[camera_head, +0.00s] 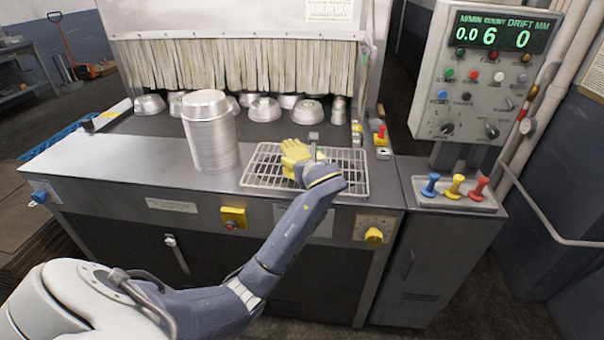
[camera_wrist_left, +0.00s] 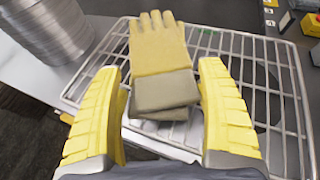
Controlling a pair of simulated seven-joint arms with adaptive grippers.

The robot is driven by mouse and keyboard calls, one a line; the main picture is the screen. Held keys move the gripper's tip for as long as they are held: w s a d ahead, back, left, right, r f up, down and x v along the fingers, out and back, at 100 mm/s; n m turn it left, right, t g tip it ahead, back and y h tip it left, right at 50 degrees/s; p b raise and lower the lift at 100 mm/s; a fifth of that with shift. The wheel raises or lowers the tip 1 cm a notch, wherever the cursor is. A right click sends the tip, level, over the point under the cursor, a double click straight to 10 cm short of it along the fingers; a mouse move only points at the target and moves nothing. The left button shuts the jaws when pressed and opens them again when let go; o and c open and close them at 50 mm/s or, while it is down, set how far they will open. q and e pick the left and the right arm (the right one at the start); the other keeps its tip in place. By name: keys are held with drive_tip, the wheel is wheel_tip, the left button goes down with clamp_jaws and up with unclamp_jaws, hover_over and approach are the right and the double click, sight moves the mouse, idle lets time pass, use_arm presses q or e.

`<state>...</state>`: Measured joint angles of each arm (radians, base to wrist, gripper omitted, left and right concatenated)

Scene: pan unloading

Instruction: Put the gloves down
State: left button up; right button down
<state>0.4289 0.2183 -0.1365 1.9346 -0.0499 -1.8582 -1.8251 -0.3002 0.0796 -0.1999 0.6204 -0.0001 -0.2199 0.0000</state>
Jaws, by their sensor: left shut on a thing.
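The gloves (camera_head: 294,152) are yellow with grey-brown cuffs, lying flat one on the other. In the left wrist view the gloves (camera_wrist_left: 158,55) point away from me, with the cuffs between my yellow fingers. My left gripper (camera_head: 312,171) is shut on the gloves at the cuff end, over the wire rack (camera_head: 352,186). The rack also shows under the gloves in the left wrist view (camera_wrist_left: 288,75). I cannot tell whether the gloves touch the rack. My right gripper is not in view.
A tall stack of metal pans (camera_head: 210,135) stands on the counter just left of the rack. Several upturned pans (camera_head: 264,109) sit by the strip curtain (camera_head: 230,66). A control panel (camera_head: 484,80) and coloured levers (camera_head: 456,186) are at the right. Bare counter (camera_head: 110,158) lies left of the stack.

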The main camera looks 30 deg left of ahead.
use_arm(q)
drive_tip(key=shift+f, duration=2.05)
drive_tip(key=shift+f, duration=0.1)
drive_tip(key=o, duration=1.2)
drive_tip(key=shift+o, duration=0.2)
drive_tip(key=v, duration=1.2)
